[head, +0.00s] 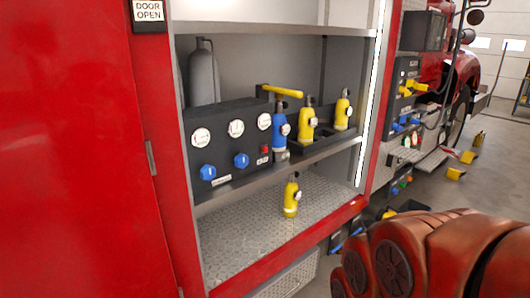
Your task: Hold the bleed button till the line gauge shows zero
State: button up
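A black control panel (225,155) stands on the shelf of an open red locker. It carries three round white gauges: the left gauge (201,137), the middle gauge (236,128) and the right gauge (264,121). Their needles and labels are too small to read, so I cannot tell which is the line gauge. A small red button (264,149) sits at the panel's lower right, above a tiny label; it may be the bleed button. Nothing covers it. My gripper is not in view; what seems to be my arm fills the lower right corner.
Two blue knobs (208,172) (241,160) are on the panel. A yellow lever (282,91) and a blue cylinder (279,128) stand beside the button. Yellow cylinders (307,126) (343,110) sit right; another (291,197) stands on the lower deck.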

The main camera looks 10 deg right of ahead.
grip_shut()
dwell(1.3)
